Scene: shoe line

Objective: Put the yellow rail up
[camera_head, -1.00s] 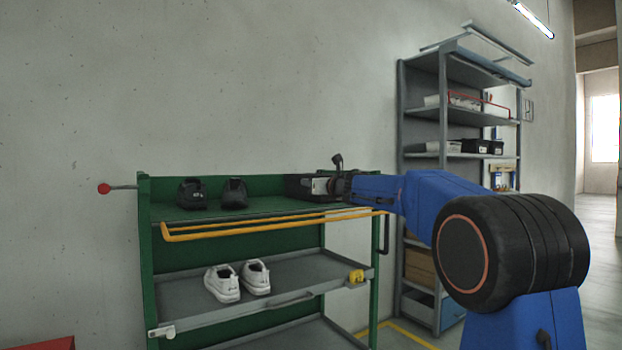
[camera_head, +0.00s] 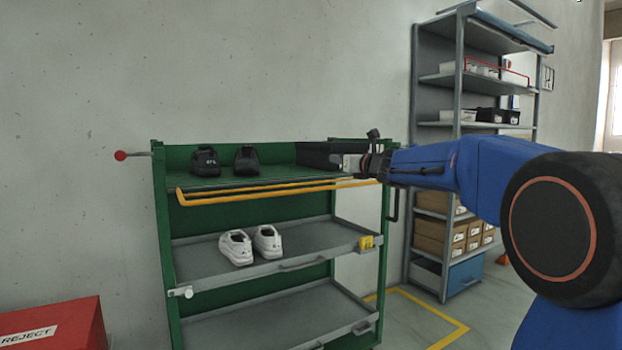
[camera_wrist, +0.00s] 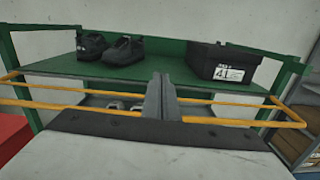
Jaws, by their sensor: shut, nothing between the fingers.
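The yellow rail (camera_head: 275,191) is a long looped bar along the front of the green rack's top shelf (camera_head: 225,183). It hangs low, at about shelf height or just below, and sticks out toward me. In the wrist view the rail (camera_wrist: 70,105) shows as two long bars crossing the picture. My gripper (camera_wrist: 161,80) is shut and empty, its fingers pointing toward the top shelf. The bars pass behind the fingers; I cannot tell whether they touch. In the head view my gripper (camera_head: 362,168) is by the rail's right part and partly hides it.
Black shoes (camera_head: 207,163) and a black box (camera_wrist: 222,62) labelled 41 stand on the top shelf. White shoes (camera_head: 236,248) are on the middle tray. A red reject box (camera_head: 55,325) is at lower left. A grey shelf unit (camera_head: 435,150) stands right of the rack.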

